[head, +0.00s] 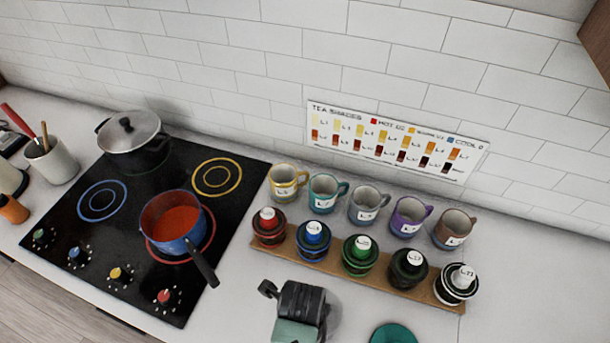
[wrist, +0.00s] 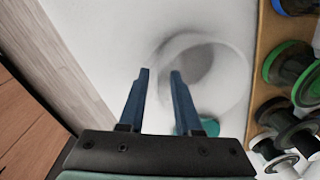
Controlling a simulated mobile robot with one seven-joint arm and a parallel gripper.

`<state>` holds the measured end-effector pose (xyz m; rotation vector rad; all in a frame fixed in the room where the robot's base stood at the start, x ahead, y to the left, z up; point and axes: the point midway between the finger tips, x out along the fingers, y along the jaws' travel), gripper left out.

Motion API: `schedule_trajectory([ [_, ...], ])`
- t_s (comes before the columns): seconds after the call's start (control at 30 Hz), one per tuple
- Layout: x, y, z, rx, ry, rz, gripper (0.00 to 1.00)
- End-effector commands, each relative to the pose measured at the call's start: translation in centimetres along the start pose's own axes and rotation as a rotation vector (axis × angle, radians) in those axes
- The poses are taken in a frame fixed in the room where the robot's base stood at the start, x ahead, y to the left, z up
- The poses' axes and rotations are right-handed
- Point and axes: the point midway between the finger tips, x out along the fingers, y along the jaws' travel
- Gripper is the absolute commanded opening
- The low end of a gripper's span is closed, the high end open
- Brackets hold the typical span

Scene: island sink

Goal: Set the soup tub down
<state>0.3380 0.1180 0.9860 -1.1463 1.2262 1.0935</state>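The soup tub appears to be the pale, see-through round vessel beside my gripper (head: 300,318). In the head view only its right side (head: 333,312) shows, partly hidden by my gripper. In the wrist view its round rim and wall (wrist: 238,72) lie ahead and to the right of the fingertips. My two blue fingers (wrist: 160,73) stand apart with a clear gap, near the tub's left edge. Nothing is visibly clamped between them. Contact with the tub wall cannot be told. The tub seems to be on or close to the white counter.
A teal round piece (head: 393,334) lies right of the tub. A wooden board (head: 432,294) with several lidded jars and a row of mugs (head: 365,205) stand behind. Left is the hob (head: 100,250) with a blue pot of red soup (head: 172,238) and a lidded pot (head: 135,145).

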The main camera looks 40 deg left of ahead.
Motion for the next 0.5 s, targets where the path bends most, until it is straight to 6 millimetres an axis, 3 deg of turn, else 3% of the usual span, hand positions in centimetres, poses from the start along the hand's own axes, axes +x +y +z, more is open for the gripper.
schedule_trajectory([
  [0.3, -6.7, -0.1, 0.0, 0.000, -0.002, -0.005, 0.33],
  [0.5, -9.2, -0.1, 0.0, 0.000, -0.001, -0.002, 0.33],
])
